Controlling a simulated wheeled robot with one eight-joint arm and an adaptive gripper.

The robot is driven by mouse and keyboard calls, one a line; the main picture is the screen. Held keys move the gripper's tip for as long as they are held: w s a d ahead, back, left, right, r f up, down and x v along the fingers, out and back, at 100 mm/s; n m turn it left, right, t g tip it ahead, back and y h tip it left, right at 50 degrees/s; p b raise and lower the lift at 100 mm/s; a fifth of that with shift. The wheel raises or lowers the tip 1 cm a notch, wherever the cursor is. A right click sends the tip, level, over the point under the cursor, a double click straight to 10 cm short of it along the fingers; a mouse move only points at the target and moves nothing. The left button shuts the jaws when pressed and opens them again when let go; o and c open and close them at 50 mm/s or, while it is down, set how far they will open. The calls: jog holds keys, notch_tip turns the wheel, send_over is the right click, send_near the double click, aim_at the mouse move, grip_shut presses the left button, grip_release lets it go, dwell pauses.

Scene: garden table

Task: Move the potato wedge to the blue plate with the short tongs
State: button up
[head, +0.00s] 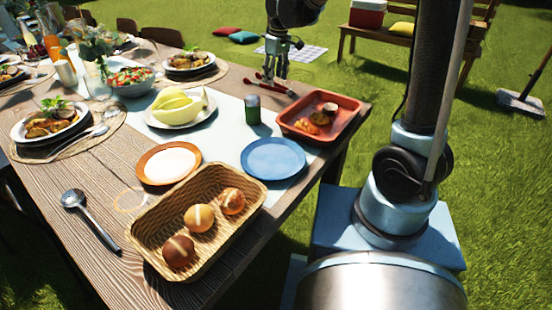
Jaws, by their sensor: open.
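The blue plate (273,158) lies empty near the table's right edge. An orange-red tray (345,128) behind it to the right holds several small pieces of food. Orange-brown pieces (318,118) that look like potato wedges lie in the tray beside a rounder brown piece (330,107); I cannot tell them apart surely. Red tongs (272,86) lie on the table at its far right edge, left of and behind the tray. My gripper (276,74) is open, pointing down at the tongs, close to or just above them. Whether it touches them is unclear.
A dark green can (253,110) stands between the tongs and the blue plate. A ladle (88,218) lies at the left front.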

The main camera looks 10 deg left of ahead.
jog(key=shift+w+a+f, duration=0.1)
jog(key=shift+a+f, duration=0.05)
jog(key=shift+f, duration=1.55)
jog(key=c, duration=0.7)
notch_tip(320, 180, up, 12)
